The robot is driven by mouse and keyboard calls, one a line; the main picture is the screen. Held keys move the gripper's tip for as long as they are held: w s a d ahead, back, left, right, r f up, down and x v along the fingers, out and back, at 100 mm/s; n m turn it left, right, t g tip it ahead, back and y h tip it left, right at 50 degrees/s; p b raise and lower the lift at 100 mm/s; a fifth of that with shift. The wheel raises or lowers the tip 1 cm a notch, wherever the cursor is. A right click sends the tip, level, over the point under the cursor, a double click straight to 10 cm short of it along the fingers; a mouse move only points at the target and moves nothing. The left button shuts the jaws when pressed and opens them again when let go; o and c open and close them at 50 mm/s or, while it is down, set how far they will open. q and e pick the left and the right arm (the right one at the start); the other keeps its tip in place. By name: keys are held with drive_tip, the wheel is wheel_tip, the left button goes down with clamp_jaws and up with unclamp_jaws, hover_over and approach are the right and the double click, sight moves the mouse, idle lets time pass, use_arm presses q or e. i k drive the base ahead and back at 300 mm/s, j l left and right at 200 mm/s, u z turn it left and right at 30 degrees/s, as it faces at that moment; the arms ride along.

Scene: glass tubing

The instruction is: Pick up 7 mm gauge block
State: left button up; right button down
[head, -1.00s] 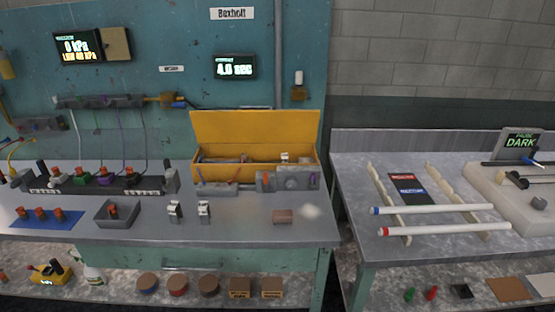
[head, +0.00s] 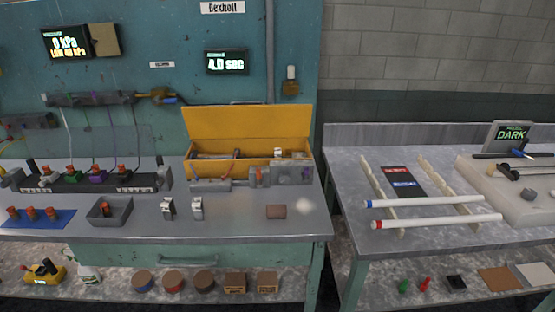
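I cannot make out any marking that names a 7 mm gauge block. Two small upright pale metallic pieces with dark parts, a left one (head: 168,210) and a right one (head: 197,209), stand side by side near the front of the left bench. They may be gauge blocks, but they are too small to tell. A brown block (head: 276,212) lies to their right on the same bench. Neither of my grippers is in the head view.
An open yellow box (head: 247,124) stands at the back of the left bench (head: 235,222). A grey tray (head: 110,213) and a blue mat (head: 60,219) lie to the left. The right bench holds white tubes (head: 425,201). A gap separates the benches.

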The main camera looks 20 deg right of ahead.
sight(278, 151)
drive_tip(key=i+l+z, duration=0.25)
drive_tip(key=l, duration=0.2)
drive_tip(key=i+l+z, duration=0.1)
drive_tip(key=l+z, duration=0.2)
drive_tip(key=l, duration=0.15)
drive_tip(key=i+l+z, duration=0.25)
drive_tip(key=k+l, duration=0.05)
drive_tip(key=l, duration=0.05)
